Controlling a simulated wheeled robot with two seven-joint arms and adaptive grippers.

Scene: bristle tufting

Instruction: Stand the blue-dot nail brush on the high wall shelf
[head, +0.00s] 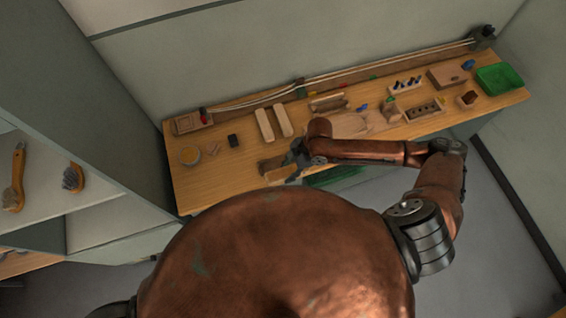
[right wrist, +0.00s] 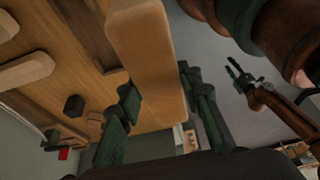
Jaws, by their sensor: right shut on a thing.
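My right gripper (head: 284,164) is over the front edge of the bench in the head view. In the right wrist view its two dark green fingers (right wrist: 160,108) are shut on a pale wooden block (right wrist: 155,60) with rounded edges. I cannot see a blue dot or bristles on it, so I cannot tell whether it is the nail brush. A pale shelf (head: 42,212) at the left in the head view holds two brushes with orange-brown wood; I cannot tell whether it is the high wall shelf. My left gripper (right wrist: 238,74) shows in the right wrist view, its fingers apart and empty.
The wooden bench (head: 190,205) runs along the back wall. Two pale wooden blocks (head: 264,124) and a small black block (head: 233,140) lie on it. A green tray (head: 500,78) stands at its right end. A grey cabinet side (head: 120,110) rises between shelf and bench.

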